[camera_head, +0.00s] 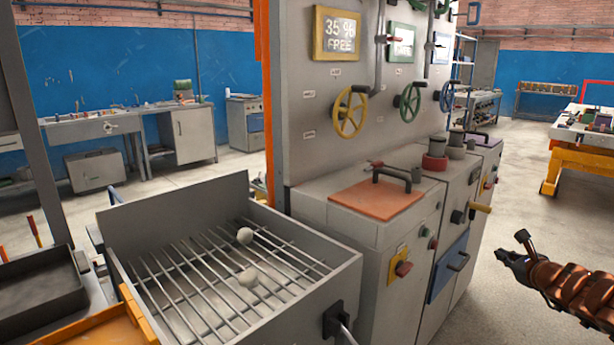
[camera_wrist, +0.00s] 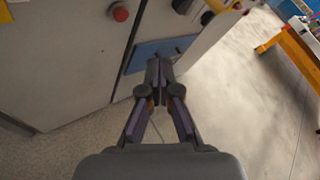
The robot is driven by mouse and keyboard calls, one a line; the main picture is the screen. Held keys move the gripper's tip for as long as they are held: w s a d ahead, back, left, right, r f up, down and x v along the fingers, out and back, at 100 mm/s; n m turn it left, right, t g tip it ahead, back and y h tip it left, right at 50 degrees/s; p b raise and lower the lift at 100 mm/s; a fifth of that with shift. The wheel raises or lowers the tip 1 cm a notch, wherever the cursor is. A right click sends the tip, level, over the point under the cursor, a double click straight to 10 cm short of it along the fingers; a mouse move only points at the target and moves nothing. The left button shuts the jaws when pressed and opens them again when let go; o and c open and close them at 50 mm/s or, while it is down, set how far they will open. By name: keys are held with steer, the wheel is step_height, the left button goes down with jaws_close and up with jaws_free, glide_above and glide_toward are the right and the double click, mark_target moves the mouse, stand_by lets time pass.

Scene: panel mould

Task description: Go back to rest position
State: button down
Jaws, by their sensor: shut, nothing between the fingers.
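My gripper (camera_head: 510,256) is at the right of the head view, in free air to the right of the grey machine cabinet. In the wrist view my gripper (camera_wrist: 159,68) points toward the cabinet's blue drawer (camera_wrist: 160,52) and the floor. Its fingers are together with nothing between them. The blue drawer also shows in the head view (camera_head: 447,268). No gap to the cabinet is clearly measurable.
The grey cabinet (camera_head: 345,235) has an orange lid, knobs and levers. A grate box (camera_head: 320,295) with two pale balls is front left. A yellow-legged table (camera_head: 580,160) stands back right. The floor (camera_head: 500,200) between is clear.

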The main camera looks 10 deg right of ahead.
steer(key=w+a+r+n+y+p, duration=0.25)
steer(key=a+r+n, duration=0.25)
steer(key=a, duration=0.6)
steer(key=w+a+r+n+y+p, duration=0.1)
steer(key=a+r+n+y, duration=0.35)
steer(key=a, duration=0.65)
steer(key=s+a+r+n+g+y+p, duration=0.1)
steer(key=s+a+n+g+p, duration=0.15)
steer(key=a, duration=0.45)
steer(key=s+a+r+n+g+y+p, duration=0.1)
steer(key=s+a+r+n+g, duration=0.1)
steer(key=a+n, duration=0.35)
steer(key=s+a+r+n+g+y+p, duration=0.1)
steer(key=s+a+n+g, duration=0.15)
steer(key=a, duration=0.65)
steer(key=s+a+n+g+h+p, duration=0.2)
steer(key=s+a+n+g+p, duration=0.45)
steer(key=s, duration=0.95)
steer(key=s+d+n+g+h+p, duration=0.1)
steer(key=s+d+n+h, duration=0.1)
steer(key=s, duration=0.7)
steer(key=s+d+n+g+h+p, duration=0.1)
steer(key=s+d+n+h+p, duration=0.1)
steer(key=s, duration=0.7)
steer(key=shift+d+f+n+g+h, duration=0.15)
steer(key=shift+d+n+g+h, duration=0.2)
steer(key=shift+d+n+h, duration=0.55)
